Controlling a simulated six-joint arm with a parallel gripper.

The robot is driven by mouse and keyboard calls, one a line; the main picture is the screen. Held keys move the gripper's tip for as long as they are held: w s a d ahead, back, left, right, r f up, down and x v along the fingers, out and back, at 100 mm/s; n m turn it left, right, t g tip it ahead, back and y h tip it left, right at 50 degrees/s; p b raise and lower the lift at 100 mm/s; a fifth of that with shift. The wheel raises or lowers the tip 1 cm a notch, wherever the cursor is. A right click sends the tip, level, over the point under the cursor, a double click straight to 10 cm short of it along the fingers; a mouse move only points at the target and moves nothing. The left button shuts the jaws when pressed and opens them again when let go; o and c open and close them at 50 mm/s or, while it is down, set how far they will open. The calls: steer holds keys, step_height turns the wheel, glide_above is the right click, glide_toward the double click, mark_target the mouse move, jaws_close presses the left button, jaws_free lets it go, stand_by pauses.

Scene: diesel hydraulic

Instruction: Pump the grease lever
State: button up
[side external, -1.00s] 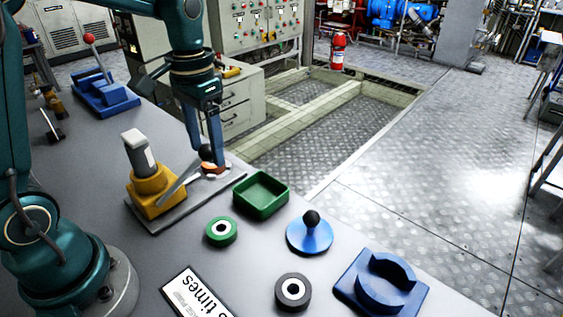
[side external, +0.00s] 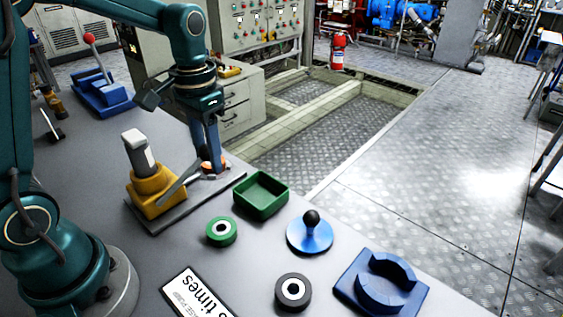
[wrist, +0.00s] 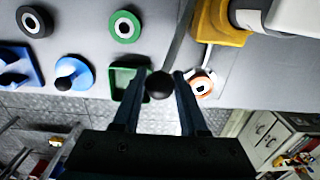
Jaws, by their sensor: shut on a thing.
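The grease pump has a yellow base (side external: 158,190) and an upright grey-white cylinder (side external: 139,152), and stands on a grey plate. Its grey lever (side external: 180,184) slants up from the base to my gripper (side external: 208,165). In the wrist view, the lever's black ball knob (wrist: 160,85) sits between the two fingers of my gripper (wrist: 159,78), which is shut on it. In the side view the fingers hide the knob. The yellow pump base (wrist: 218,25) also shows at the top right of the wrist view. An orange-and-white ring (side external: 216,164) lies close beside the fingers.
A green tray (side external: 261,195) stands right of my gripper. Nearer are a green ring (side external: 221,231), a blue disc with black knob (side external: 309,235), a dark ring (side external: 293,291), a blue cradle (side external: 382,283) and a printed sign (side external: 197,295). A blue device with red-knobbed lever (side external: 101,91) stands behind.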

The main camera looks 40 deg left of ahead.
steer(key=shift+w+f, duration=0.1)
steer(key=shift+w, duration=0.05)
steer(key=shift+w+f, duration=0.55)
steer(key=shift+f, duration=0.25)
